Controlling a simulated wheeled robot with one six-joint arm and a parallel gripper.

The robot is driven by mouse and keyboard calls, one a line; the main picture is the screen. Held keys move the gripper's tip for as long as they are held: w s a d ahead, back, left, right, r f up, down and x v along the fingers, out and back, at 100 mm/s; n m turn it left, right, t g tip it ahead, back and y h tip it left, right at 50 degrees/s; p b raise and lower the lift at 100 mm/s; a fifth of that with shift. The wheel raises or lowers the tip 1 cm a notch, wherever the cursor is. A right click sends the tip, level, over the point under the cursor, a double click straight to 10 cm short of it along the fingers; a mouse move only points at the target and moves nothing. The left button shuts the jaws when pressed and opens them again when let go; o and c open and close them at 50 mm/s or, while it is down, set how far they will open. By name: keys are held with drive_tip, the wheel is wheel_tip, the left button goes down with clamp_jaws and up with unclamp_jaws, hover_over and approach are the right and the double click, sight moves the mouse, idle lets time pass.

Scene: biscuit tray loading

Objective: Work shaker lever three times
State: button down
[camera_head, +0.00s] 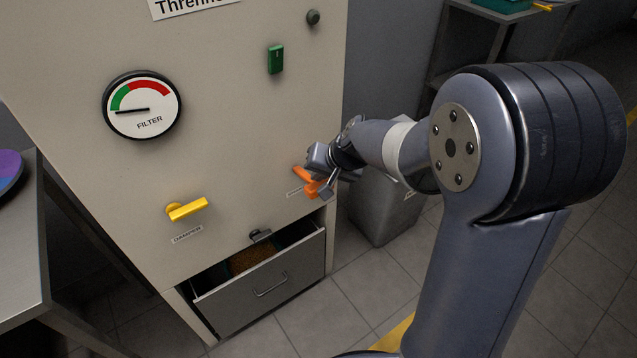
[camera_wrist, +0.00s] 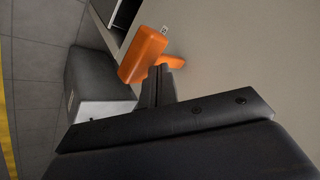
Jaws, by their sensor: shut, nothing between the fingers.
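An orange lever (camera_head: 307,181) sticks out from the beige machine's front panel, low at its right edge. A small label beside it is too small to read. The lever also shows in the wrist view (camera_wrist: 145,54), with an orange base piece on the panel. My gripper (camera_head: 326,188) is at the lever and partly covers it in the head view. In the wrist view my gripper's fingers (camera_wrist: 158,86) are together, with nothing between them. Their tips are close against the orange base piece; I cannot tell whether they touch it.
A yellow lever (camera_head: 187,210) sits further left on the panel, below a round filter gauge (camera_head: 142,105). An open drawer (camera_head: 262,293) with brown grains juts out below. A grey bin (camera_head: 385,210) stands right of the machine. A table (camera_head: 22,255) is at left.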

drive_tip(key=shift+s+d+f+b, duration=0.1)
drive_tip(key=shift+s+f+b, duration=0.05)
drive_tip(key=shift+f+b, duration=0.7)
drive_tip(key=shift+s+d+f+b, duration=0.1)
drive_tip(key=shift+s+f+b, duration=0.05)
drive_tip(key=shift+f+b, duration=0.7)
drive_tip(key=shift+s+d+f+b, duration=0.1)
drive_tip(key=shift+s+f+b, duration=0.05)
drive_tip(key=shift+f+b, duration=0.65)
idle(1.8)
drive_tip(key=shift+r, duration=0.2)
idle(0.4)
drive_tip(key=shift+w+a+r+p, duration=0.1)
drive_tip(key=shift+w+r+p, duration=0.05)
drive_tip(key=shift+r+p, duration=0.7)
drive_tip(key=shift+w+a+r+p, duration=0.15)
drive_tip(key=shift+w+r+p, duration=0.05)
drive_tip(key=shift+r+p, duration=0.7)
drive_tip(key=shift+w+a+r+p, duration=0.1)
drive_tip(key=shift+w+r+p, duration=0.05)
drive_tip(key=shift+r+p, duration=0.7)
drive_tip(key=shift+r, duration=0.2)
